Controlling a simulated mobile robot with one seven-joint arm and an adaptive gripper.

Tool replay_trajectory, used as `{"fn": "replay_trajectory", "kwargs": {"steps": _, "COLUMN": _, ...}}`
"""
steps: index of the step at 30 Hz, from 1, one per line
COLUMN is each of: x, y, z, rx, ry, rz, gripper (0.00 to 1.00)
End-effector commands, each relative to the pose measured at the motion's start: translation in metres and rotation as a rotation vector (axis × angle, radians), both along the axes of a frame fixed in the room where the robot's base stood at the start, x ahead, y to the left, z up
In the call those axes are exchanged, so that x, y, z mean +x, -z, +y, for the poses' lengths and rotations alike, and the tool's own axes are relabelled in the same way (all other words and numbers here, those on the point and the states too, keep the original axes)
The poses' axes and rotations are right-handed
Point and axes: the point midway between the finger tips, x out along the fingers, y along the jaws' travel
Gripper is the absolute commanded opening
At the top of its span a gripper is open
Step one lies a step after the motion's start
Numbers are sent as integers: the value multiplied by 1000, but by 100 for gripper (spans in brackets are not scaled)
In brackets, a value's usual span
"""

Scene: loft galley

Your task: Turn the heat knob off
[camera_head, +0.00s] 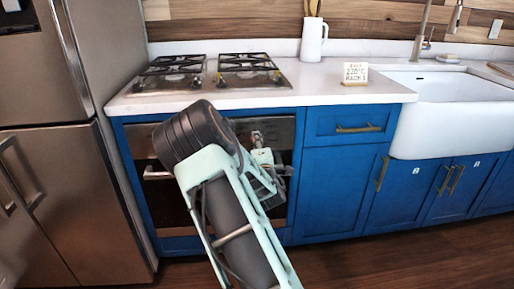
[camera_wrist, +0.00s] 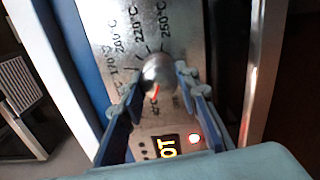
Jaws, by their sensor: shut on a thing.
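The heat knob (camera_wrist: 157,70) is a round silver knob on the oven's metal control panel, with a red mark on its lower side. Temperature marks from about 170 to 250°C are printed around it. My gripper (camera_wrist: 160,80) has its blue fingers on either side of the knob and is shut on it. A lit display (camera_wrist: 168,148) reading "OT", partly cut off, and a red light (camera_wrist: 194,139) show below the knob. In the head view my gripper (camera_head: 264,158) is at the oven front (camera_head: 152,200), and my arm hides the knob.
A gas cooktop (camera_head: 205,74) sits on the white counter above the oven. A steel fridge (camera_head: 50,190) stands at left. Blue cabinets (camera_head: 338,190) and a white sink (camera_head: 455,110) are at right. A small 220°C card (camera_head: 355,73) and a white jug (camera_head: 313,42) stand on the counter.

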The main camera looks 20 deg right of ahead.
Motion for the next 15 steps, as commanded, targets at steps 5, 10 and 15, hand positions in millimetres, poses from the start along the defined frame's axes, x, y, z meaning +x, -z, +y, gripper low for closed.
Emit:
{"fn": "replay_trajectory", "kwargs": {"steps": 5, "x": 1, "y": 2, "z": 1, "rx": -164, "ry": -1, "rz": 44, "gripper": 5}}
{"fn": "replay_trajectory", "kwargs": {"steps": 10, "x": 1, "y": 2, "z": 1, "rx": -320, "ry": -1, "rz": 90, "gripper": 5}}
{"fn": "replay_trajectory", "kwargs": {"steps": 15, "x": 1, "y": 2, "z": 0, "rx": -462, "ry": -1, "rz": 130, "gripper": 5}}
